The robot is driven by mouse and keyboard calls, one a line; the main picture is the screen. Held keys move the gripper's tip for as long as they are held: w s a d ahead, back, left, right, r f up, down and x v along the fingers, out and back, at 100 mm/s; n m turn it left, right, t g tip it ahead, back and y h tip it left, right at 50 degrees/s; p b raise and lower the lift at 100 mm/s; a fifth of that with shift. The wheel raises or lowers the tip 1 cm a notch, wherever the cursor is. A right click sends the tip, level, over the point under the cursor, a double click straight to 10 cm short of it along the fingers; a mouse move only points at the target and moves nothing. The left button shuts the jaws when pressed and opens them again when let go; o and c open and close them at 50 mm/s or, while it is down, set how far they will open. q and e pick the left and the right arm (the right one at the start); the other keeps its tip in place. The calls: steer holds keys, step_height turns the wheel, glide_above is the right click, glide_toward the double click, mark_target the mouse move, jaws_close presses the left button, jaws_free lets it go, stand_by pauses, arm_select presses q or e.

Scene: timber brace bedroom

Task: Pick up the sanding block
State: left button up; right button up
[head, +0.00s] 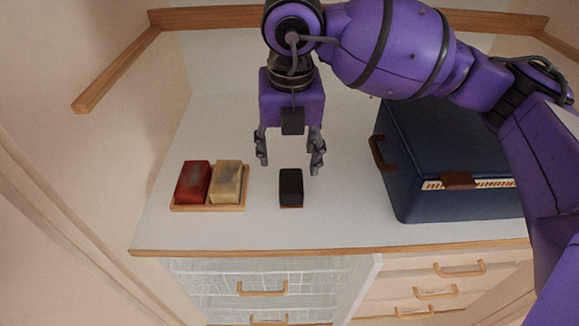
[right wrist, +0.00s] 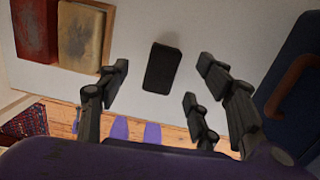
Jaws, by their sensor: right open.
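The sanding block, which I take to be the small black block (head: 290,186) with a thin brown base, stands on the white countertop near its front edge. It also shows in the right wrist view (right wrist: 161,68), between and beyond the fingertips. My right gripper (head: 289,163) points down, open and empty, with its fingers spread to either side just above and behind the black block. The fingers do not appear to touch it. The right gripper's fingers also show in the right wrist view (right wrist: 160,82). My left gripper is not in view.
Left of the block, a wooden tray (head: 207,208) holds a red block (head: 193,182) and a tan block (head: 227,181). A dark blue case (head: 440,150) with brown handles stands at the right. Wooden rails run along the back. Drawers (head: 262,285) are below the counter's front edge.

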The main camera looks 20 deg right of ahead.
mark_target(291, 181)
steer(key=shift+s+a+f+m, duration=0.15)
steer(key=shift+s+f, duration=0.15)
steer(key=shift+s, duration=0.35)
steer(key=shift+s+a+f+m, duration=0.15)
steer(key=shift+s+f, duration=0.15)
steer(key=shift+s, duration=0.3)
steer(key=f, duration=0.1)
steer(key=w+f, duration=0.1)
steer(key=f, duration=0.1)
steer(key=d+f, duration=0.1)
steer(key=shift+w+f, duration=0.15)
steer(key=shift+f, duration=0.2)
steer(key=shift+a+f, duration=0.1)
steer(key=shift+f, duration=0.55)
steer(key=c, duration=0.4)
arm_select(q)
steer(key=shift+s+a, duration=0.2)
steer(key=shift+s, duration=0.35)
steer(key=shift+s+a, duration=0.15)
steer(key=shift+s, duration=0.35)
arm_select(e)
steer(key=c, duration=0.9)
